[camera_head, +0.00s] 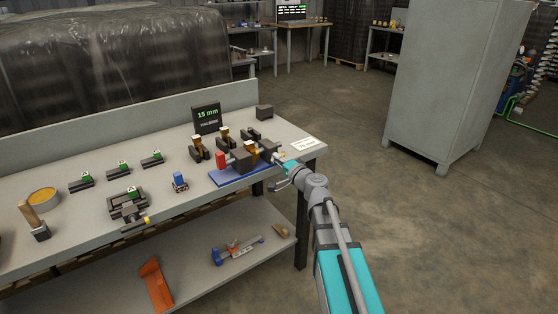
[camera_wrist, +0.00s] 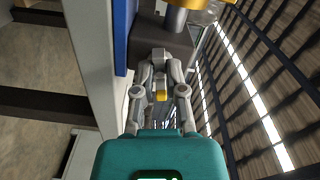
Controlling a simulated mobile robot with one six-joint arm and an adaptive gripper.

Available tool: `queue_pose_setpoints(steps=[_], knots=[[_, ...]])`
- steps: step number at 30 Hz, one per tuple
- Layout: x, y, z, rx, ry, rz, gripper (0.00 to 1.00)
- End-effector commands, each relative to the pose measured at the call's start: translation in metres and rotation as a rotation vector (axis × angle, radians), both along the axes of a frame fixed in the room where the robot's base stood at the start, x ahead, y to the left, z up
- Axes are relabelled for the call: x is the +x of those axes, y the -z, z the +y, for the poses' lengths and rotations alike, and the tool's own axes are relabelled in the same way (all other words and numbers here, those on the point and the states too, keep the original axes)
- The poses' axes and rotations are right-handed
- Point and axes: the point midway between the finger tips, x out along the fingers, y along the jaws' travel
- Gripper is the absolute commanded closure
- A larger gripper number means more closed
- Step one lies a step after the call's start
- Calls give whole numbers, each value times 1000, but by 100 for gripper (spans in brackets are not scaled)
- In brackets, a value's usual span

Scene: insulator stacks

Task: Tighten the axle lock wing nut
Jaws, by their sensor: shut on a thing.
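A dark vise-like fixture (camera_head: 243,159) with a red end piece (camera_head: 220,160) and a brass-coloured part stands on a blue base plate (camera_head: 230,178) near the bench's right end. My gripper (camera_head: 279,159) reaches in from the right to the fixture's right end. In the wrist view my gripper (camera_wrist: 160,70) has its fingers closed together against the dark block (camera_wrist: 146,42). The wing nut is between the fingertips and mostly hidden by them. A small yellow piece (camera_wrist: 161,96) shows between the fingers. How the nut is turned cannot be told.
A display reading 15 mm (camera_head: 207,118) stands behind the fixture. Several small dark blocks with green tags, a blue-topped part (camera_head: 180,181) and a yellow dish (camera_head: 43,197) lie on the bench (camera_head: 85,243). A grey cabinet (camera_head: 440,80) stands at right; floor between is clear.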

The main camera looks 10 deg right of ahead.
Motion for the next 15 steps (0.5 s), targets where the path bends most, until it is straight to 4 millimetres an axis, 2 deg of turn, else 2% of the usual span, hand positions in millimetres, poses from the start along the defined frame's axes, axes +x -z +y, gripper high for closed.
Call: queue_pose_setpoints(steps=[1, 6, 15], knots=[[5, -2, 2, 43, -4, 15, 100], [5, -2, 2, 146, -5, 60, 100], [6, -2, 2, 237, -5, 100, 100]])
